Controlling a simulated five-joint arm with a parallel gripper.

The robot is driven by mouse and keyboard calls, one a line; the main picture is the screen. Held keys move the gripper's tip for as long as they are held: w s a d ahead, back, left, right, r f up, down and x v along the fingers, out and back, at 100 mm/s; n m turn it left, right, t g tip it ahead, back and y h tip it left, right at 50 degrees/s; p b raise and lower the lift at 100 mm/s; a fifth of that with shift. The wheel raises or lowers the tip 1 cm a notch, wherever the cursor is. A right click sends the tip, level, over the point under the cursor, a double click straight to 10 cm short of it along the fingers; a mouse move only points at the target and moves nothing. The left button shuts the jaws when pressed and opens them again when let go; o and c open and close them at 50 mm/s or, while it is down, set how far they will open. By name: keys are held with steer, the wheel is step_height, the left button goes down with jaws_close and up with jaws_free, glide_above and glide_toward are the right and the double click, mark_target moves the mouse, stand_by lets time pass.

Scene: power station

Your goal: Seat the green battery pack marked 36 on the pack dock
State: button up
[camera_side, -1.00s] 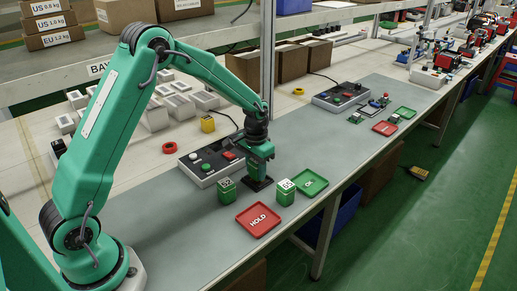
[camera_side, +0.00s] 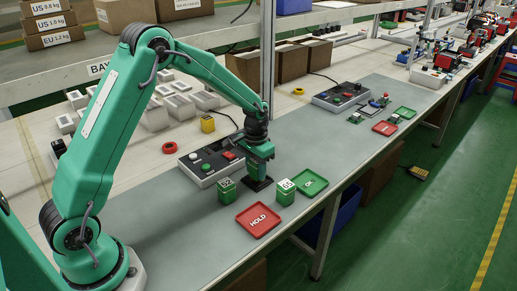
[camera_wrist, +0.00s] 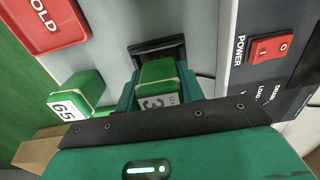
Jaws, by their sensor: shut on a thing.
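My gripper (camera_side: 258,158) points down just above the black pack dock (camera_side: 258,184) on the grey bench mat. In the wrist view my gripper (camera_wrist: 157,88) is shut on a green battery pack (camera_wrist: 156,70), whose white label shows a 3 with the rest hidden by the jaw. The black dock (camera_wrist: 150,47) shows just beyond the held pack. I cannot tell whether the pack touches the dock. A second green pack (camera_side: 285,196), marked 65, stands to the right; it shows in the wrist view too (camera_wrist: 88,86). A third green pack (camera_side: 226,194) stands left of the dock.
A red HOLD tray (camera_side: 257,222) lies in front of the dock, and a green OK tray (camera_side: 311,182) lies to the right. A grey control box (camera_side: 205,168) with a red POWER switch (camera_wrist: 271,48) stands close behind the dock. Bare mat lies to the left.

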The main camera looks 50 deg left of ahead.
steer(key=shift+f, duration=0.6)
steer(key=o, duration=1.2)
steer(key=shift+c, duration=0.2)
steer(key=shift+r, duration=3.85)
steer(key=shift+r, duration=0.15)
